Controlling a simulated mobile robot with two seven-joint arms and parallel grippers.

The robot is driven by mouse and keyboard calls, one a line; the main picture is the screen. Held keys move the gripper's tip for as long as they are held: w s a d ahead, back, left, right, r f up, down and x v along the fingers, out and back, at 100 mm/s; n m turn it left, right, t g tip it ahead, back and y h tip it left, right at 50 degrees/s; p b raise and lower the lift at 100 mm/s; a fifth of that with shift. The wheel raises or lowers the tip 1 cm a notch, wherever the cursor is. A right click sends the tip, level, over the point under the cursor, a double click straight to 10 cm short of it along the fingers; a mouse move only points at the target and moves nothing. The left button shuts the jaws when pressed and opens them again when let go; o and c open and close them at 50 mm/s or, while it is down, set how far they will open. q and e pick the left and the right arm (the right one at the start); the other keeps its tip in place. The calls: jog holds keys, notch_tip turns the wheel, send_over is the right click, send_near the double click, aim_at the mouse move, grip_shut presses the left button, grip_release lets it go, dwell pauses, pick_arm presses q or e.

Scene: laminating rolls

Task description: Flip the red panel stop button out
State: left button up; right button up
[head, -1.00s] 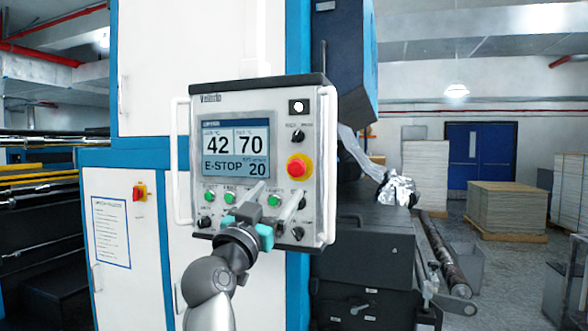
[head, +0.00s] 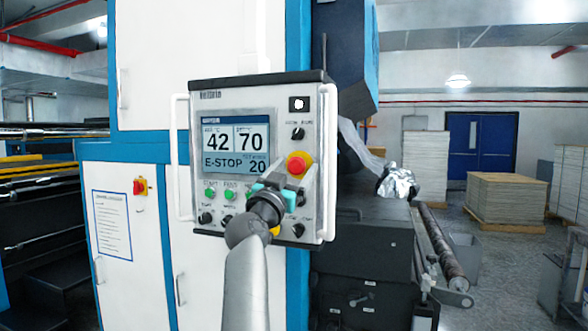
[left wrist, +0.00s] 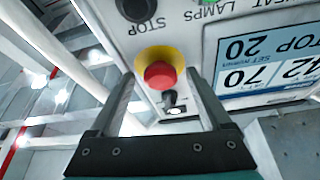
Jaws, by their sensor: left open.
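The red panel stop button (head: 297,165) sits on a yellow collar at the right side of the control panel (head: 322,200). In the left wrist view the red button (left wrist: 160,75) lies ahead, between the lines of my two fingers. My left gripper (head: 292,172) is open, with its fingers pointing at the button; in the left wrist view the gripper (left wrist: 158,85) has a finger on each side of it. I cannot tell whether either finger touches it. The panel screen (head: 236,145) reads "E-STOP", 42, 70 and 20. My right gripper is not in view.
Green buttons (head: 210,193) and black knobs line the panel's lower part, close to my left wrist. A black knob (head: 298,133) sits above the red button. A pale handle (head: 182,160) runs along the panel's left side. A roller (head: 440,245) lies at the right.

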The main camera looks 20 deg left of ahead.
pick_arm(q)
jog(key=shift+c, duration=0.2)
grip_shut()
dwell(0.6)
